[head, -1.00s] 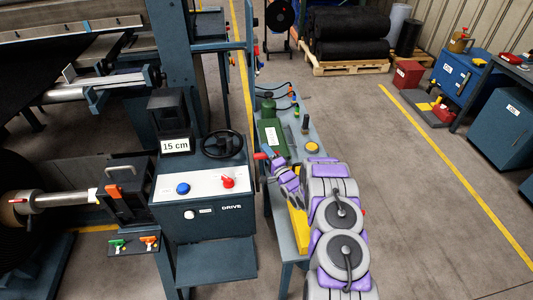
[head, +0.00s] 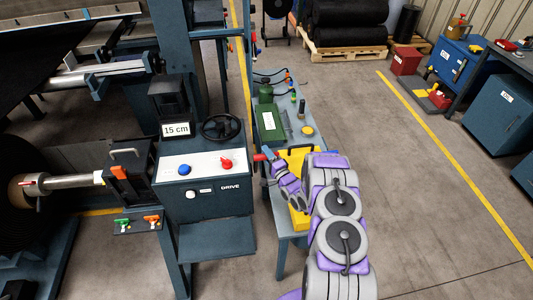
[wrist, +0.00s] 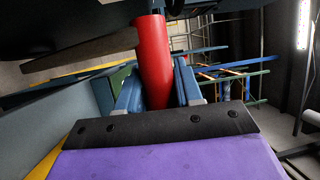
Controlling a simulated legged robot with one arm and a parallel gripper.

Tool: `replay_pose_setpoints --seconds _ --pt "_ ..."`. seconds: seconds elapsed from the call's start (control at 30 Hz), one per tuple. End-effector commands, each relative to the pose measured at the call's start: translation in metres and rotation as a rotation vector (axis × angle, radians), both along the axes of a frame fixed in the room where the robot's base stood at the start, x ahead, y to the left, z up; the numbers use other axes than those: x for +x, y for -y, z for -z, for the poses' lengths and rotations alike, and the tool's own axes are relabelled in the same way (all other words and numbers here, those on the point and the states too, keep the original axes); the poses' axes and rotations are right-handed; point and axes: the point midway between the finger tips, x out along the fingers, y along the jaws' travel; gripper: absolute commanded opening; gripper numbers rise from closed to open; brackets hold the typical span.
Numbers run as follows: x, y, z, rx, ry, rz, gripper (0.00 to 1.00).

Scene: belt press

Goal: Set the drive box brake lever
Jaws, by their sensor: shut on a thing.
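The drive box (head: 205,200) is a dark blue cabinet marked DRIVE, with a light top panel carrying a blue button (head: 184,169) and a red knob (head: 226,163). A red lever handle (head: 261,157) sticks out at the box's right side. My gripper (head: 268,158) is at this handle, right of the box. In the wrist view the red handle (wrist: 153,60) stands between the two blue fingers, and my gripper (wrist: 158,88) is shut on it. The lever's base is hidden in both views.
A black handwheel (head: 221,128) and a "15 cm" display (head: 176,129) stand on the box.

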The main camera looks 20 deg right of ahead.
Motion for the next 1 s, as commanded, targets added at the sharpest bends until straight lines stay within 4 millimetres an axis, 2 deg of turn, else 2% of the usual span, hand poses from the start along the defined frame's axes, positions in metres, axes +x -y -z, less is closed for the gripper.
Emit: replay_pose_setpoints --seconds 0.33,0.37,0.53,0.83,1.0 --pt "0.0 0.001 -0.006 -0.001 0.013 0.001 0.0" --pt "0.0 0.001 -0.006 -0.001 0.014 0.001 0.38" --pt "0.001 0.001 -0.004 -0.001 0.009 0.001 0.54" --pt "0.003 0.001 -0.002 0.0 0.004 0.001 0.56" --pt "0.003 0.001 -0.016 0.001 0.003 0.001 0.56"
